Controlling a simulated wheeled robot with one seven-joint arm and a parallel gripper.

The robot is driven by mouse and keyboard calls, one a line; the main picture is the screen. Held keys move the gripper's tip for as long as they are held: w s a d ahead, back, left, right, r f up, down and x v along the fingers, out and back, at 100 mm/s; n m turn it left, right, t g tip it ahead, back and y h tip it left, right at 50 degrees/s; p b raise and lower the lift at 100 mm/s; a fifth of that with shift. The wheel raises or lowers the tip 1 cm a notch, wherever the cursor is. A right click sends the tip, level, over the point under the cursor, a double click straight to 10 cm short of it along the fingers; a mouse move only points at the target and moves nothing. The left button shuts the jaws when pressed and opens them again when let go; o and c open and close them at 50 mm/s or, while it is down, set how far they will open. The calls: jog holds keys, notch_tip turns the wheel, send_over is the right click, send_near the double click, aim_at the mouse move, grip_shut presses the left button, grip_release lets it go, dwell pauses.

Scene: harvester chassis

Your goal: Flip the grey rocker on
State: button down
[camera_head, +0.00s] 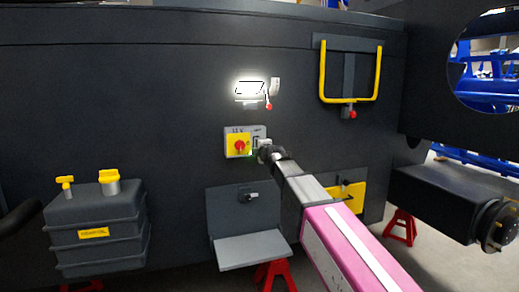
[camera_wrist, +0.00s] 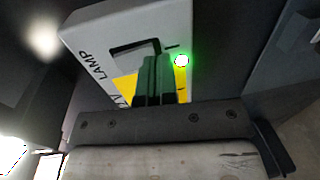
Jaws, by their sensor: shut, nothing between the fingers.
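The switch plate (camera_head: 231,133) is on the dark chassis wall, with a yellow square and red knob (camera_head: 240,146). In the wrist view the light grey plate (camera_wrist: 95,38) reads "LAMP" and carries a black-edged rocker frame (camera_wrist: 122,50). A green indicator (camera_wrist: 181,60) glows beside the fingers. My gripper (camera_head: 264,152) is shut and empty at the plate's right side. Its fingertips (camera_wrist: 157,62) overlap the frame's lower right; contact cannot be told. A lamp (camera_head: 249,88) above the plate is lit.
A small lever with a red tip (camera_head: 268,104) is beside the lamp. A yellow-barred bracket (camera_head: 323,75) is at upper right. A grey fold-down step (camera_head: 250,250) is below, and a dark tank (camera_head: 97,222) stands at left.

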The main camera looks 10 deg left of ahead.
jog(key=f+v, duration=0.3)
jog(key=v, duration=0.9)
jog(key=d+f+m+g+h, duration=0.3)
jog(key=d+f+m, duration=0.3)
jog(key=d+f, duration=0.55)
jog(key=d+f+m+g+h, duration=0.3)
jog(key=d+f+m, duration=0.45)
jog(key=f, duration=0.65)
jog(key=s+d+f+m+g+h, duration=0.1)
jog(key=s+d+f+m+g, duration=0.3)
jog(key=s+d+f, duration=0.3)
jog(key=s+d+f+m+g+h, duration=0.1)
jog(key=s+d+f+m+g, duration=0.3)
jog(key=d+f, duration=0.7)
jog(key=s+d+m, duration=0.2)
jog(key=shift+s+f+m+h, duration=0.25)
jog(key=shift+s+m+h, duration=0.05)
jog(key=shift+s+m, duration=0.1)
